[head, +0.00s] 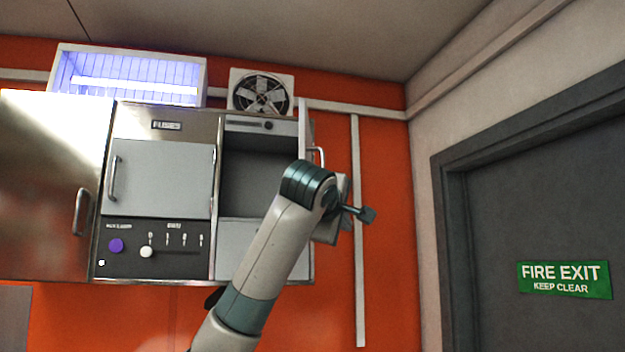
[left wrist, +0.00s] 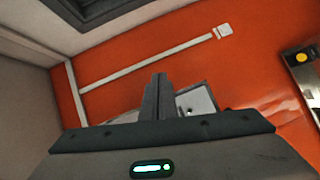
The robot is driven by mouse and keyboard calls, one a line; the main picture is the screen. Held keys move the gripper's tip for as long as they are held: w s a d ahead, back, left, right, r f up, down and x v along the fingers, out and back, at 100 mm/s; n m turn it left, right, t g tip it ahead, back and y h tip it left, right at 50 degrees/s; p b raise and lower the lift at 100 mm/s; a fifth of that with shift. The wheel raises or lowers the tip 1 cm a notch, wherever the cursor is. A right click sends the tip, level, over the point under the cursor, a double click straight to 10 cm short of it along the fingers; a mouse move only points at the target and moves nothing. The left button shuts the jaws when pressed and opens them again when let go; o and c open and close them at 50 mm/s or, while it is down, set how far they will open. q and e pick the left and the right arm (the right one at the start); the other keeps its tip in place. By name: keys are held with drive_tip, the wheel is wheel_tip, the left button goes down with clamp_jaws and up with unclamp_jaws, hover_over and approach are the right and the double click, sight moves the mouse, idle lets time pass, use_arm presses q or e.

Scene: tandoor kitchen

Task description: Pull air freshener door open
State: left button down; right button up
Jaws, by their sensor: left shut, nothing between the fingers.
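In the head view, a grey wall unit has an open compartment (head: 255,165) on its right side. Its door (head: 304,128) stands swung out and shows almost edge-on, with a bar handle (head: 318,156) on its right face. No label naming an air freshener can be read. My left gripper (head: 366,214) is right of and below that handle, in front of the orange wall, and does not appear to touch the door. Its fingers are together and empty, as the left wrist view (left wrist: 158,97) also shows. My left arm hides the compartment's lower right part. My right gripper is out of view.
Left of the compartment is a closed door (head: 165,178) above a panel with knobs (head: 147,252). A lit blue lamp box (head: 130,76) and a fan (head: 261,93) sit above. A white conduit (head: 359,290) runs down the wall, and a grey exit door (head: 545,220) is at right.

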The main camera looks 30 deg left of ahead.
use_arm(q)
drive_tip(key=s+a+r+n+t+y, duration=0.1)
drive_tip(key=s+r+n, duration=0.2)
drive_tip(key=s+r, duration=0.9)
drive_tip(key=s, duration=0.3)
drive_tip(key=shift+r+n+y+p, duration=0.3)
drive_tip(key=shift+r+p, duration=0.05)
drive_tip(key=shift+w+a, duration=0.1)
drive_tip(key=p+x, duration=0.7)
drive_tip(key=x, duration=0.3)
drive_tip(key=shift+r, duration=0.1)
